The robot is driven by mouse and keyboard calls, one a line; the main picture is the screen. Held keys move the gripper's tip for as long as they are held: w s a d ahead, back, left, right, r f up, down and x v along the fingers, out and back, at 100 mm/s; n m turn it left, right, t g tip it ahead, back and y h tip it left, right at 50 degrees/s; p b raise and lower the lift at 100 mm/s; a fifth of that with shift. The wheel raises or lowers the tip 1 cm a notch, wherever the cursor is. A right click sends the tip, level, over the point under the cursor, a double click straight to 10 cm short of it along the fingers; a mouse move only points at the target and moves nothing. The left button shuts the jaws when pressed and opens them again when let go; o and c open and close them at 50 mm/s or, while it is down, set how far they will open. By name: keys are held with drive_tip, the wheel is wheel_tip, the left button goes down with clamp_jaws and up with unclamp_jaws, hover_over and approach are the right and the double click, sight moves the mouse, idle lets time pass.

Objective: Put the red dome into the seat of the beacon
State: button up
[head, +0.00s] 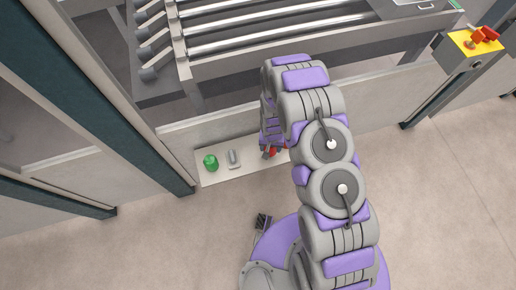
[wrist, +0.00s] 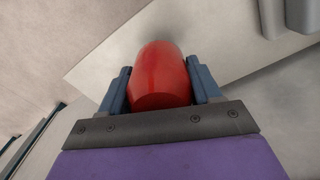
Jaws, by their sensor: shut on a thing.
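The red dome (wrist: 160,75) is between the two fingers of my gripper (wrist: 160,92) in the wrist view, and the gripper is shut on it. In the head view a small part of the red dome (head: 272,152) shows below my gripper (head: 268,148), over the right part of a pale plate (head: 215,175). My arm hides much of the dome there. I cannot tell whether the dome touches the plate. I cannot make out which part is the beacon's seat.
A green dome (head: 210,162) and a grey part (head: 234,158) sit on the plate, left of my gripper. A roller conveyor (head: 250,35) stands behind a low panel. A yellow box with a red switch (head: 475,42) is at the upper right. A dark post (head: 120,110) stands left. The floor in front is clear.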

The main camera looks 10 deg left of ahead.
drive_tip(key=a, duration=0.5)
drive_tip(key=shift+a+f, duration=0.15)
drive_tip(key=shift+f, duration=0.2)
drive_tip(key=shift+f+b, duration=0.65)
drive_tip(key=shift+f, duration=1)
drive_tip(key=shift+f, duration=0.1)
drive_tip(key=o, duration=1.1)
drive_tip(key=shift+c, duration=0.2)
wheel_tip(320, 180, up, 12)
drive_tip(key=p, duration=0.2)
